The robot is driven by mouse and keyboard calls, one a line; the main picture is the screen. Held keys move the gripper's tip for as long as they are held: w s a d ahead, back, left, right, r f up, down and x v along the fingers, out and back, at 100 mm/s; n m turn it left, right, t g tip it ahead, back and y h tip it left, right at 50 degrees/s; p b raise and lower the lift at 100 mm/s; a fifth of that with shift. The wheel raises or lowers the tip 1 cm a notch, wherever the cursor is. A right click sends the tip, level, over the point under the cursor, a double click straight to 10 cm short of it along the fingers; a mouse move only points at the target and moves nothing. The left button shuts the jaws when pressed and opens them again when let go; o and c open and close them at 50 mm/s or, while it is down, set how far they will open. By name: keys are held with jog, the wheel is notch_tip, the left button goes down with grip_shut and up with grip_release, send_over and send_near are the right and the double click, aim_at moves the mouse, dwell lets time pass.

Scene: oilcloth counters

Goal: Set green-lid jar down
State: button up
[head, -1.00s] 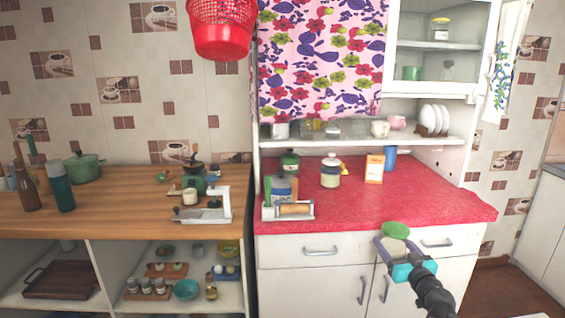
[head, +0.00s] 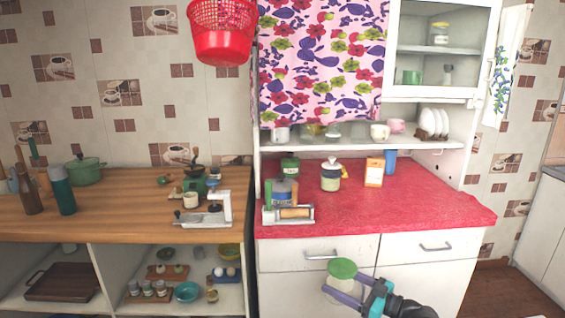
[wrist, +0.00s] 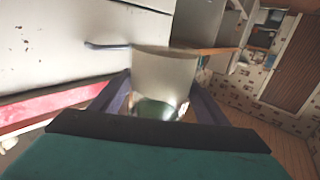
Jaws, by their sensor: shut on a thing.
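The green-lid jar (head: 341,270) is clear-sided with a round green lid, and it is held in front of the cabinet's drawers, below the level of the red counter top. My gripper (head: 345,293) is shut on the jar, its purple fingers on either side of the body. In the wrist view the jar (wrist: 163,82) sits between the two fingers, with a pale, see-through body. The red counter (head: 400,205) is above and behind the jar. The jar touches no surface that I can see.
On the red counter stand a white-lidded jar (head: 331,175), an orange box (head: 374,172), a blue cup (head: 390,161) and a dark green jar (head: 289,166). A tool with a wooden roller (head: 295,212) lies at the front left. The counter's right front is clear.

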jog(key=shift+s+a+g+y, duration=0.25)
jog(key=shift+s+g+y, duration=0.05)
jog(key=shift+s, duration=0.05)
jog(key=shift+r, duration=0.1)
dwell(0.4)
jog(key=s+d+r+m+t+h+p, duration=0.1)
jog(key=d+r+m+t+h+p, duration=0.25)
jog(key=d, duration=0.65)
jog(key=s+d+r+m+t+h+p, duration=0.1)
jog(key=d+r+h+p, duration=0.25)
jog(key=d+p, duration=0.4)
jog(key=s+d+r+m+t+h+p, duration=0.1)
jog(key=d+r+m+t+h+p, duration=0.3)
jog(key=d, duration=0.7)
jog(key=s+d+r+m+h+p, duration=0.1)
jog(key=s+d+r+h+p, duration=0.1)
jog(key=d, duration=0.5)
jog(key=s+d+r+m+g+h+p, duration=0.1)
jog(key=s+d+r+m+h+p, duration=0.1)
jog(key=s+d, duration=0.5)
jog(key=s+d+r+m+h+p, duration=0.1)
jog(key=s+d+r+h+p, duration=0.2)
jog(key=d, duration=0.6)
jog(key=shift+s+r+h+p, duration=0.4)
jog(key=shift+s+r+p, duration=0.4)
jog(key=shift+s+p, duration=0.45)
jog(key=shift+m, duration=0.25)
